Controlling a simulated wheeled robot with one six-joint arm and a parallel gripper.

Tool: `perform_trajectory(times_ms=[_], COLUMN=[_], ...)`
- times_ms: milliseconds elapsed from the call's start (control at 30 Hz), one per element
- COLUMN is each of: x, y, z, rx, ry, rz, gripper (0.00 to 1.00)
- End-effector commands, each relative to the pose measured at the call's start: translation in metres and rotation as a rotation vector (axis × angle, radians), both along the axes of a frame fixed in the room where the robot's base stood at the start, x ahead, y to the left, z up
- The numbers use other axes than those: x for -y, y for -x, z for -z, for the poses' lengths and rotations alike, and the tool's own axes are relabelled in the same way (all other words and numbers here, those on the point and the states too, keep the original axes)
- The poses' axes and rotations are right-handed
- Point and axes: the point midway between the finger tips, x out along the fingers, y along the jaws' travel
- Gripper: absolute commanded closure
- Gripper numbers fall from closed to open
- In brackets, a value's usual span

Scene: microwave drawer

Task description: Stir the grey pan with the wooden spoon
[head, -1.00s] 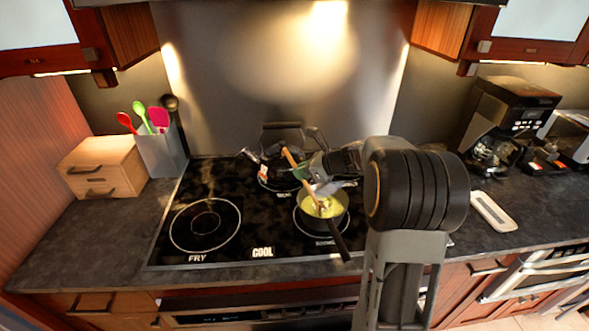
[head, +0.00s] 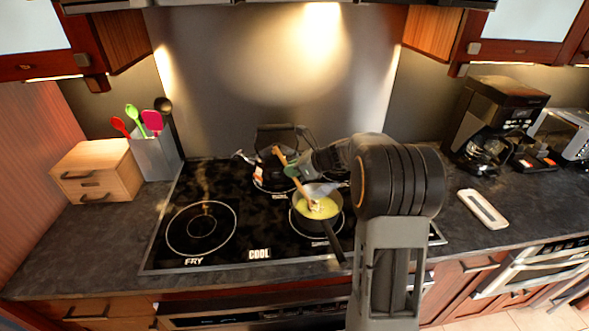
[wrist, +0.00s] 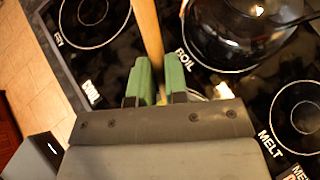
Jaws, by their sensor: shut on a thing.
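The grey pan (head: 332,227) sits on a front burner of the black stovetop, with yellow contents. The wooden spoon (head: 280,155) leans to the upper left, its lower end in the yellow contents. My gripper (head: 291,170) is shut on the spoon's handle, above the pan's far left rim. In the wrist view, the green fingertips (wrist: 152,78) stand on either side of the wooden handle (wrist: 147,28). My gripper body hides most of the pan in that view.
A dark kettle (head: 270,172) stands on the burner behind the pan, close to my gripper. The left front burner (head: 202,228) is empty. A utensil holder (head: 157,160) and small wooden drawer box (head: 97,170) stand at left; a coffee maker (head: 497,120) stands at right.

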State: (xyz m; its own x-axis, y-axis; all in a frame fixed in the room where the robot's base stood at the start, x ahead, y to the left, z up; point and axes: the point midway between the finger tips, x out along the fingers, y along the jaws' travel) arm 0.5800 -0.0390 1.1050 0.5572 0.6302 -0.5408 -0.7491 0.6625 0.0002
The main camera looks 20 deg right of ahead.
Motion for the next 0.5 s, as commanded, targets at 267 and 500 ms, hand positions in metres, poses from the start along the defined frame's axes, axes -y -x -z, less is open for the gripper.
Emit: perform_trajectory(times_ms=[267,500], x=[0.000,-0.005], y=[0.000,-0.004], z=[-0.001,-0.013], rx=[0.000,0.000], ry=[0.000,0.000], rz=[0.000,-0.001], gripper=[1.00,1.00])
